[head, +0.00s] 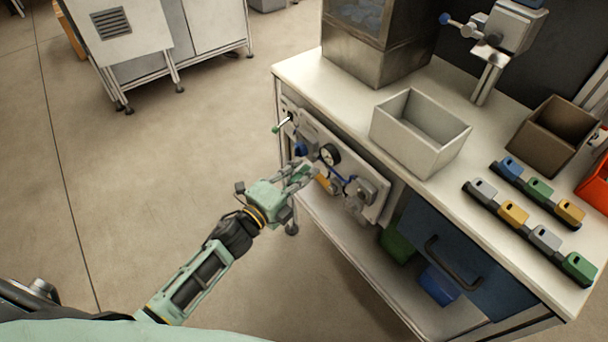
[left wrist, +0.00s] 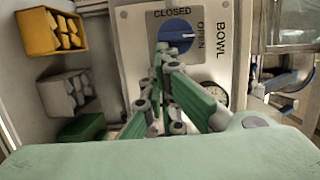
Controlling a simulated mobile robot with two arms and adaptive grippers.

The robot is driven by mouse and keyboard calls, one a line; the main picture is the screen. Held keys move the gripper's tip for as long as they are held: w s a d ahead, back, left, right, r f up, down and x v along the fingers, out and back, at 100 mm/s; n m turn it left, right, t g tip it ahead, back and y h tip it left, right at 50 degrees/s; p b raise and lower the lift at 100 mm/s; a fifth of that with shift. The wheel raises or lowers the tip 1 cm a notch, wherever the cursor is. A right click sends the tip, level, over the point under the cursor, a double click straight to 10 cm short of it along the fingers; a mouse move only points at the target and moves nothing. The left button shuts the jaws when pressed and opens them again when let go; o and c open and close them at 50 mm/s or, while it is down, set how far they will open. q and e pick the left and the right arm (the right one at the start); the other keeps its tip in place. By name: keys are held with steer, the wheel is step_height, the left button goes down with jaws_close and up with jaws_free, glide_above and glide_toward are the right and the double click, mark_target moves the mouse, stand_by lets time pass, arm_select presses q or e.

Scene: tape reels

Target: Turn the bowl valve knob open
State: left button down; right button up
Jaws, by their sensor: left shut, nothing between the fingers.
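The bowl valve knob (left wrist: 176,36) is round and blue, on a white panel with CLOSED printed above it and OPEN at its right. In the head view the blue knob (head: 301,149) is on the bench's front panel. My left gripper (left wrist: 165,58) is shut and empty, its fingertips just below the knob and overlapping its lower edge in the wrist view. I cannot tell whether they touch it. The head view shows the left gripper (head: 308,170) close in front of the panel. My right gripper is not in view.
A round gauge (head: 330,154) and metal fittings (head: 360,192) sit on the panel right of the knob. A green-tipped lever (head: 282,124) sticks out at its left. The white bench top (head: 305,72) overhangs the panel. The floor to the left is clear.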

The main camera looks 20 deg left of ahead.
arm_select(q)
steer(key=shift+w+a+f, duration=0.1)
steer(key=shift+a+f, duration=0.05)
steer(key=shift+f, duration=0.1)
steer(key=shift+r+m, duration=0.1)
steer(key=shift+m, duration=0.2)
steer(key=shift+a, duration=0.2)
steer(key=v, duration=0.8)
steer(key=shift+d, duration=0.25)
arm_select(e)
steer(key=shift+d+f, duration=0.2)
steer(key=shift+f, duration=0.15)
